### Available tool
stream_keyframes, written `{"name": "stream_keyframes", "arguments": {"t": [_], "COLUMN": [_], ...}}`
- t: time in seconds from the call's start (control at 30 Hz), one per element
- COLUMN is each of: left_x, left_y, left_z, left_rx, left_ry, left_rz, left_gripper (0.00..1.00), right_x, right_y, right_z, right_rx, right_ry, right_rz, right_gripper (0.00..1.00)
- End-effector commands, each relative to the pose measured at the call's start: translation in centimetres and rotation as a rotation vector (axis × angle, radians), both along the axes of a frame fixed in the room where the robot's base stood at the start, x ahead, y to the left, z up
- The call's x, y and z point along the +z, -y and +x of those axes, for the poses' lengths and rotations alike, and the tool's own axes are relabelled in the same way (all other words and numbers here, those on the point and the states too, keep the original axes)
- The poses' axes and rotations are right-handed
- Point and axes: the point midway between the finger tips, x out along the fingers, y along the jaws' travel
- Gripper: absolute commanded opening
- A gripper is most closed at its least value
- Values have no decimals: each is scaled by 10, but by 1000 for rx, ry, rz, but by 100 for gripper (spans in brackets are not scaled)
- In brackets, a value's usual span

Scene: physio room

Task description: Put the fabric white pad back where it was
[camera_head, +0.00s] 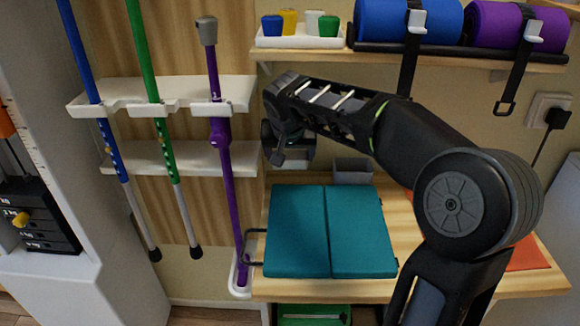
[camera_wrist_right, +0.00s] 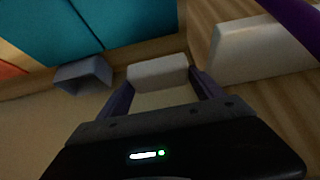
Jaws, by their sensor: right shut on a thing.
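My right gripper (camera_head: 284,150) is shut on the white pad (camera_wrist_right: 158,72), which sits between its two fingers in the right wrist view. In the head view the pad (camera_head: 294,158) shows as a pale piece below the gripper, partly hidden by it. The gripper holds it in front of the wall, above the back left of the wooden table (camera_head: 330,289). My left gripper is not in view.
A teal folded mat (camera_head: 330,232) covers much of the table, with a small grey bin (camera_head: 352,171) behind it. A purple pole (camera_head: 220,150) in a white rack (camera_head: 240,86) stands just left of the gripper. An upper shelf (camera_head: 480,58) holds rolled mats and a tray of coloured cups.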

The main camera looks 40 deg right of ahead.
Motion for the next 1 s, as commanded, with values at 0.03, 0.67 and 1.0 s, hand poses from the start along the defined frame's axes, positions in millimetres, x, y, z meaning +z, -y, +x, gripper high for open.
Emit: {"name": "stream_keyframes", "arguments": {"t": [0.03,0.67,1.0], "left_x": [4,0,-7], "left_y": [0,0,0], "left_z": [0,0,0], "left_rx": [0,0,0], "left_ry": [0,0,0], "left_rz": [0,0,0], "left_gripper": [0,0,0], "right_x": [1,-23,-68], "right_y": [7,15,16], "right_z": [9,20,21], "right_rx": [-4,1,0], "right_ry": [-2,0,-2], "right_rz": [0,1,1], "right_gripper": [38,38,38]}}
